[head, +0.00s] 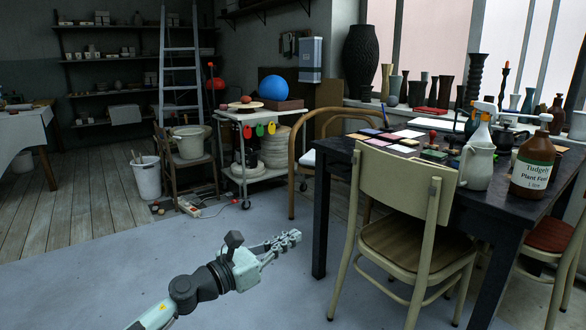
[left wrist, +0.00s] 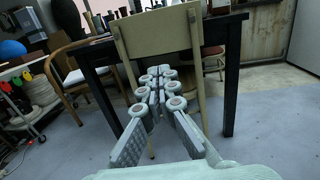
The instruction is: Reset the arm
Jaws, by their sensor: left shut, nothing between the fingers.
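My left gripper (head: 290,239) reaches in from the bottom of the head view, over the grey floor. Its fingers are shut with nothing between them. In the left wrist view the closed fingers (left wrist: 158,75) point toward the back of a cream chair (left wrist: 158,35). My right gripper does not show in either view.
The cream chair (head: 408,190) stands at the dark table (head: 335,165), right of my left gripper. The table bears a brown bottle (head: 533,165), a white jug (head: 478,166) and tiles. A trolley (head: 268,168) stands behind. The grey floor (head: 110,265) on the left is clear.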

